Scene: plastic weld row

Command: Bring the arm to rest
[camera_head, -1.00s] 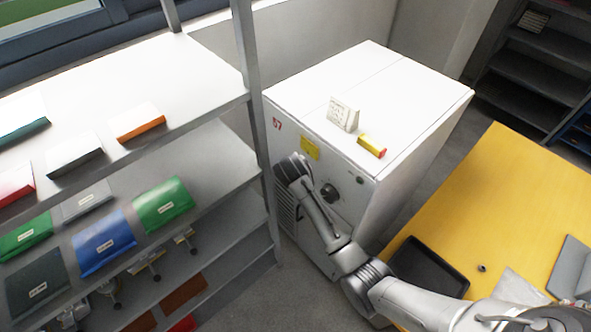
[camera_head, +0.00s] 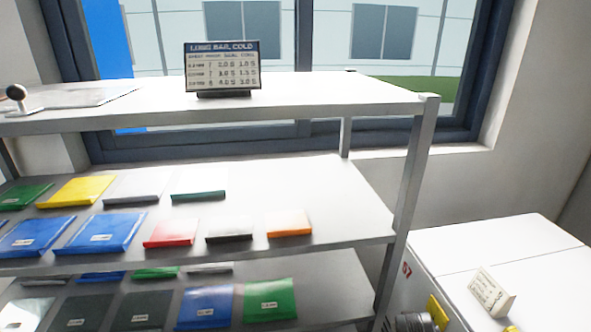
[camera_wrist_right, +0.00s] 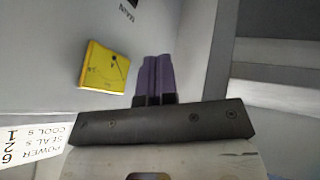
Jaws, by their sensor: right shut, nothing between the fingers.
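My right gripper shows in the right wrist view (camera_wrist_right: 155,80), its two purple fingers pressed together with nothing between them. It points toward the pale front of a machine, beside a yellow sticker (camera_wrist_right: 104,68); I cannot tell the exact gap. In the head view a dark rounded part of my right arm (camera_head: 413,322) shows at the bottom edge, in front of the white machine (camera_head: 510,245). The right fingers are hidden in that view. My left gripper is in neither view.
A grey metal shelf (camera_head: 320,93) with coloured packets and a "LONG BAR, COLD" sign (camera_head: 222,67) stands left of the machine. A small white card (camera_head: 490,291) stands on the machine top. A printed label (camera_wrist_right: 38,138) is at the wrist view's lower left.

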